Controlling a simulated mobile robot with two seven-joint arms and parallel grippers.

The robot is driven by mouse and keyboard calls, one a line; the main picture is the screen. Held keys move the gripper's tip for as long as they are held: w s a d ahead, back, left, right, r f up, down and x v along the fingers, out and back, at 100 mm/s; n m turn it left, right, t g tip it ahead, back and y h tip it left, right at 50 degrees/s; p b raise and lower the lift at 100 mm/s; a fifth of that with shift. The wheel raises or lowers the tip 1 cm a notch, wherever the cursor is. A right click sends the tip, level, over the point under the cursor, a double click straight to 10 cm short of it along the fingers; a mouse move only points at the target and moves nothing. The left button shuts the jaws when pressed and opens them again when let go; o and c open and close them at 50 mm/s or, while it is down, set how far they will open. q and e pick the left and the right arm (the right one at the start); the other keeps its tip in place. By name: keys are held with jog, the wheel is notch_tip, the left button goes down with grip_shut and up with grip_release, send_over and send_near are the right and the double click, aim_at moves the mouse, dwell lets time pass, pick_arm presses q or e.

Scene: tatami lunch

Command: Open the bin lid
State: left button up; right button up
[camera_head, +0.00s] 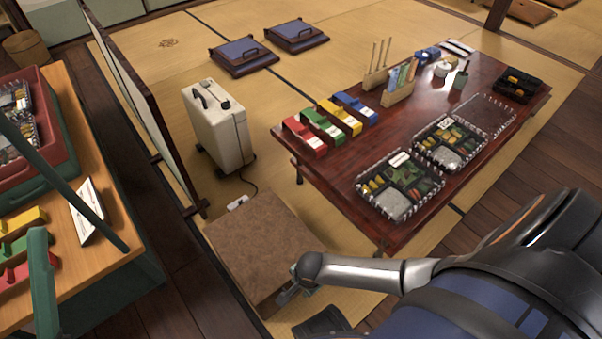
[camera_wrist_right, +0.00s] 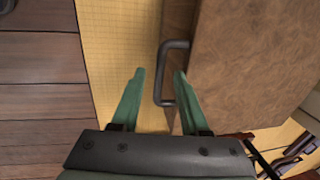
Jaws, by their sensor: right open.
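The bin is a brown box with a flat brown lid (camera_head: 258,238) on the tatami in the middle foreground; the lid lies shut. The lid also fills the upper right of the right wrist view (camera_wrist_right: 255,62). A dark C-shaped handle (camera_wrist_right: 160,76) stands out from the bin's front edge. My right gripper (camera_wrist_right: 158,74) has green fingers and is open. The handle's bar appears between its fingertips, the right finger overlapping the loop; contact cannot be told. In the head view my right gripper (camera_head: 290,292) is at the bin's near right corner, partly hidden.
A dark red low table (camera_head: 345,185) with bento boxes stands right of the bin. A white case (camera_head: 220,125) stands behind the bin. A wooden counter (camera_head: 105,262) with a red crate is at left, beside a screen panel (camera_head: 140,90). Tatami behind is mostly clear.

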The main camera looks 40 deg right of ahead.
jog(key=shift+c, duration=0.4)
grip_shut()
dwell(1.0)
